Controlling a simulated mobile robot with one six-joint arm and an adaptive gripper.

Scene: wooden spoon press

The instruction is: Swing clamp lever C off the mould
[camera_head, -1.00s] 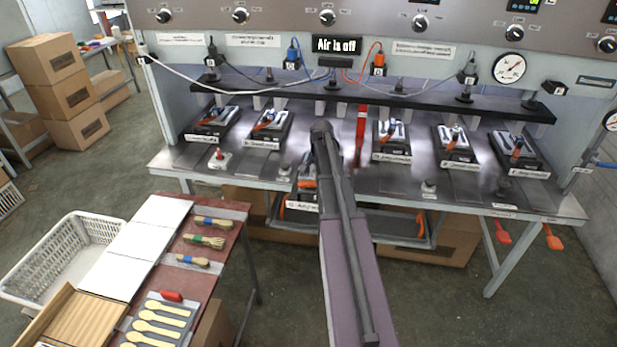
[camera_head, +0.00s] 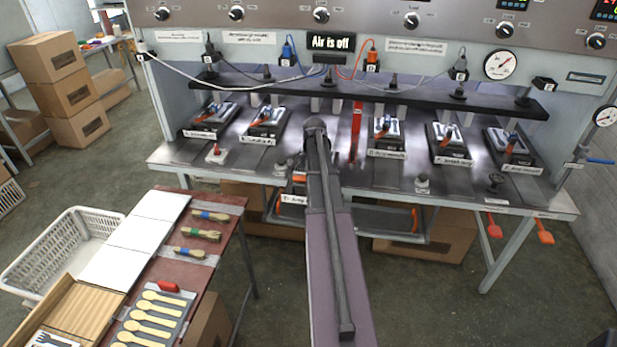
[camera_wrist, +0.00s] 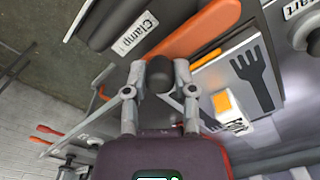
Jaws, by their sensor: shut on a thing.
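In the wrist view, my gripper (camera_wrist: 160,70) has its two fingers closed around a dark rounded knob (camera_wrist: 159,76). An orange lever bar (camera_wrist: 195,30) passes just beyond the fingertips. A white label (camera_wrist: 136,32) reads "Clamp"; its letter is not readable. The mould (camera_wrist: 246,80), with a dark fork-shaped cavity, lies to the right of the gripper. An orange patch (camera_wrist: 221,101) shows on a small pale part near it. In the head view, my arm hides the gripper and most of this mould; a bit of orange (camera_head: 299,178) shows left of the arm.
More moulds stand on the press bench, such as one to the right (camera_head: 390,137) and one to the left (camera_head: 264,122). A black bar (camera_head: 420,98) spans above them. A red post (camera_head: 356,130) stands right of my arm.

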